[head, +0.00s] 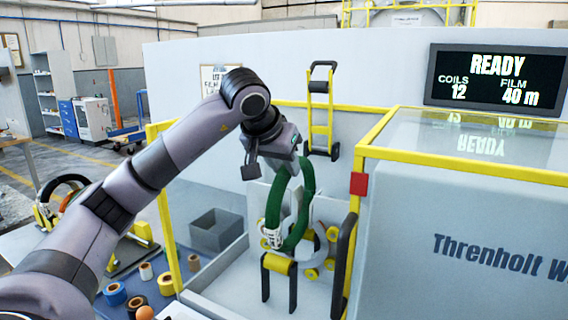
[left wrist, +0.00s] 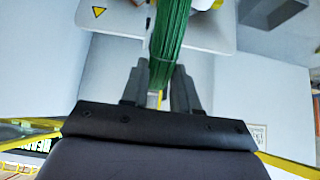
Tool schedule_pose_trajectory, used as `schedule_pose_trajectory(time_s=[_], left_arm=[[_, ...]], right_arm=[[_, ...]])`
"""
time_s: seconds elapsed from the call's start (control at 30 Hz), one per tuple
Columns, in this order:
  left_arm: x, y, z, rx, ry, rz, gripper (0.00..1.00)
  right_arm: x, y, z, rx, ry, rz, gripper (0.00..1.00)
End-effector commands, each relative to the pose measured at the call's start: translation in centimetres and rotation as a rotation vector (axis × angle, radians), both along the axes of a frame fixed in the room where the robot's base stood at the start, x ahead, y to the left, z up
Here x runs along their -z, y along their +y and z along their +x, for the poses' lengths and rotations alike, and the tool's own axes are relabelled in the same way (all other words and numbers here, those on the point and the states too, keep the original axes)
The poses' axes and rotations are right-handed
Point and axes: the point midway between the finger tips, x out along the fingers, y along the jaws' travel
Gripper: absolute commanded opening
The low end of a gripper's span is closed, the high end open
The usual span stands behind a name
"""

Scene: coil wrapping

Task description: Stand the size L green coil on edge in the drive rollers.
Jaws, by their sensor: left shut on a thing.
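The green coil (head: 305,205) hangs upright on edge from my left gripper (head: 290,165) in the head view. The gripper is shut on its upper part. In the left wrist view the green coil (left wrist: 170,40) runs between the two fingers of my left gripper (left wrist: 160,88). The coil's lower end is just behind a yellow drive roller (head: 278,263) on black posts. I cannot tell whether the coil touches the rollers. A whitish tag or tie (head: 270,237) shows on its lower left side. My right gripper is not in view.
A yellow-framed machine housing (head: 460,220) stands close on the right, with a black upright guard (head: 343,262) near the coil. Small yellow rollers on a ring (head: 312,273) sit behind. A grey bin (head: 215,232) is at left. Several tape rolls (head: 115,294) lie lower left. The display (head: 497,78) reads READY.

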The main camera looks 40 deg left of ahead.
Motion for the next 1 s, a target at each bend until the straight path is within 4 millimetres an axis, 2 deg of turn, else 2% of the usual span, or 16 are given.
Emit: schedule_pose_trajectory(time_s=[0.83, 0.87, 0.9, 0.93, 1.0], left_arm=[[0.9, 0.0, 0.0, 0.000, -0.009, 0.000, 0.00], [0.8, 0.0, 0.0, 0.000, -0.009, 0.000, 0.39], [0.9, 0.0, 0.0, 0.000, -0.008, 0.000, 0.52], [0.9, 0.0, 0.0, 0.000, -0.008, -0.001, 0.59], [0.9, 0.0, 0.0, 0.000, -0.006, 0.000, 0.59]], right_arm=[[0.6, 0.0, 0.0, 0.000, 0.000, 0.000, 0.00], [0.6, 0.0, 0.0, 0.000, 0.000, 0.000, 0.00], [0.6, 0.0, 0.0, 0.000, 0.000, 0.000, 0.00], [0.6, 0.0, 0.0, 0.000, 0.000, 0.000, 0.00], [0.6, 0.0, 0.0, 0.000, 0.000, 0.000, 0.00]])
